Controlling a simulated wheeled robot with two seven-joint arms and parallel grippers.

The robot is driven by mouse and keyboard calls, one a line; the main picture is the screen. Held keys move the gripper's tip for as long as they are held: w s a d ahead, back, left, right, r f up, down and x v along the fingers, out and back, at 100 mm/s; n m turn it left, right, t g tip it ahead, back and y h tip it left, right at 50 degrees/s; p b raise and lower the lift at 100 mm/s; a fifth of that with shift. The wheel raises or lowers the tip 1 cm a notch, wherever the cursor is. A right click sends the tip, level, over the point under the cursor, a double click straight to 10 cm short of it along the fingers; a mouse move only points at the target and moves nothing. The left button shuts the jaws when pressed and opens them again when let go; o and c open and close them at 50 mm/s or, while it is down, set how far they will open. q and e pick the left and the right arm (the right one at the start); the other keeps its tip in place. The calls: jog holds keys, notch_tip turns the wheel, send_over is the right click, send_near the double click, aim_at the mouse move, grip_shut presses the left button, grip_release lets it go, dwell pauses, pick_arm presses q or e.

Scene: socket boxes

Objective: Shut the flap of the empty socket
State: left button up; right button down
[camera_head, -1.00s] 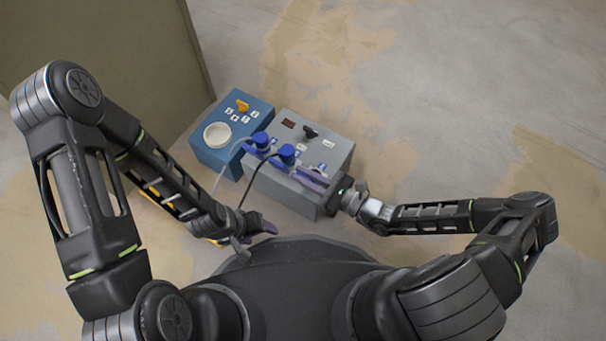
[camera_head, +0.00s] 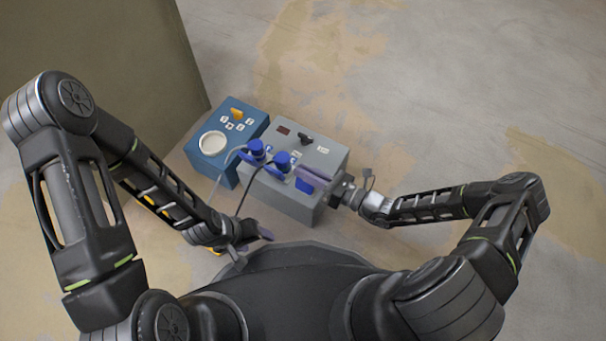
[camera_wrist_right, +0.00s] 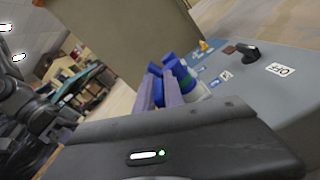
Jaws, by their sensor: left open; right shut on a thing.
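The grey socket box (camera_head: 283,203) stands on the floor in the middle of the head view. Two blue plugs (camera_head: 256,150) (camera_head: 281,162) with cables stand in its sockets. A blue flap (camera_head: 305,186) shows at the front edge of the right-hand socket, beside my right gripper (camera_head: 312,175). The gripper reaches in from the right with its purple fingers low over the box. It looks shut on this flap; blue shows between its fingers (camera_wrist_right: 158,92) in the right wrist view. The socket opening is hidden. My left gripper (camera_head: 258,240) is open and empty in front of the box.
A blue box (camera_head: 202,165) with a round white socket and an orange knob stands against the grey box's left side. The grey box has a black knob (camera_head: 305,139) and an OFF label (camera_wrist_right: 280,69). A large panel (camera_head: 90,60) rises behind left. Floor on the right is clear.

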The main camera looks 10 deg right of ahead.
jog(key=shift+w+d+f+m, duration=0.1)
jog(key=shift+w+d+m, duration=0.05)
jog(key=shift+m, duration=0.25)
jog(key=c, duration=1.5)
grip_release()
jog(key=shift+d, duration=0.1)
jog(key=p+v, duration=0.2)
jog(key=v, duration=0.5)
jog(key=shift+s+d, duration=0.25)
